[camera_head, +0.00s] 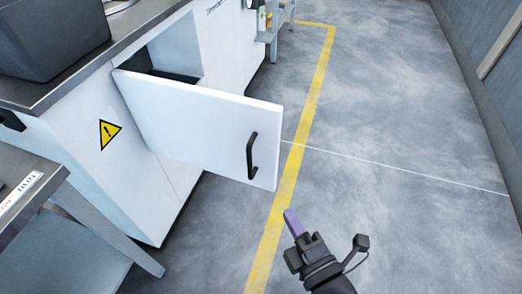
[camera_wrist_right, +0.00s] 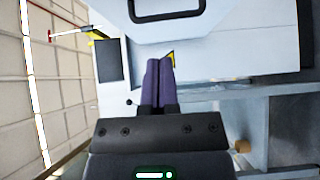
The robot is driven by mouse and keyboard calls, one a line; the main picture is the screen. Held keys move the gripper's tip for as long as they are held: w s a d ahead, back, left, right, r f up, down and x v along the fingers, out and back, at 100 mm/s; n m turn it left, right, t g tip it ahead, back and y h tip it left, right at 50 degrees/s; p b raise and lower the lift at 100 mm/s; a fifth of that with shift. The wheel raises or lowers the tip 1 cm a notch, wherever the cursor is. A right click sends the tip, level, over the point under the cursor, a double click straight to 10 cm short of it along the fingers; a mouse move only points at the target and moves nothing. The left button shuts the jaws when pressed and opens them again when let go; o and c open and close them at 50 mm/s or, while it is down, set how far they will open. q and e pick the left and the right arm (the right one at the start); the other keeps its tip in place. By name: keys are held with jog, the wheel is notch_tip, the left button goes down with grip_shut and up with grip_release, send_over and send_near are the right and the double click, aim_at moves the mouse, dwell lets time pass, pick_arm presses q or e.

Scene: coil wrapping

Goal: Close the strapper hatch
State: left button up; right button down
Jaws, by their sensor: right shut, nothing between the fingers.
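The strapper hatch (camera_head: 190,120) is a white door standing open, swung out from the white cabinet over the floor. Its black handle (camera_head: 250,156) sits near the free edge. My right gripper (camera_head: 292,222), with purple fingers, is shut and empty, below and to the right of the handle in the head view and apart from the door. In the right wrist view the shut fingers (camera_wrist_right: 158,82) point toward the hatch (camera_wrist_right: 225,35), with the handle (camera_wrist_right: 167,10) at the top edge. My left gripper is not in view.
The cabinet (camera_head: 75,140) has a dark opening (camera_head: 175,60) behind the hatch. A dark box (camera_head: 50,40) stands on its top. A grey bench (camera_head: 60,230) stands at the lower left. The floor (camera_head: 400,130) to the right is clear, with a yellow line (camera_head: 305,130).

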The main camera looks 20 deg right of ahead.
send_near(268, 152)
jog(key=w+a, duration=0.3)
jog(key=w, duration=0.1)
jog(key=shift+w+d, duration=0.65)
jog(key=shift+w, duration=0.15)
jog(key=shift+w+d, duration=0.25)
jog(key=shift+w, duration=0.15)
